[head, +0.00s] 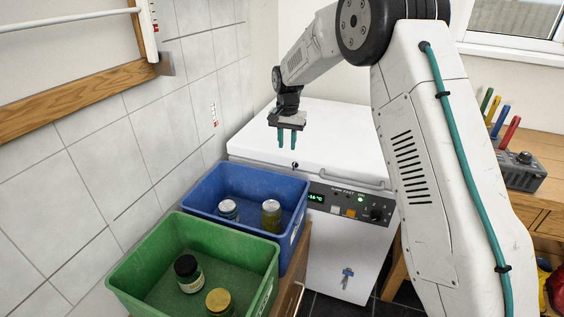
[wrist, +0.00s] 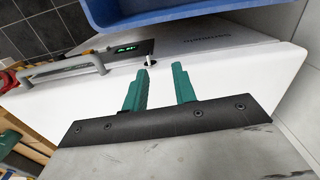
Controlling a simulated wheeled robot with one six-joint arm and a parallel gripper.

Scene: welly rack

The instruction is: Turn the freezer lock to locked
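The white chest freezer (head: 318,133) stands in the middle of the head view with its lid shut. A small metal piece (head: 295,165), which looks like the lock, sits at the lid's front edge, above the control panel (head: 345,204). It also shows in the wrist view (wrist: 151,60), right by the left fingertip in the picture; I cannot read which way it is turned. My gripper (head: 287,147) points down over the lid, its two teal fingers apart with nothing between them. The fingers also show in the wrist view (wrist: 165,72). I cannot tell any contact.
A blue crate (head: 240,209) with jars stands close against the freezer's front left. A green crate (head: 240,275) with jars is nearer. The lid handle (head: 345,177) is right of the lock. A blue-handled tap (head: 347,274) is low on the front. A tiled wall is left.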

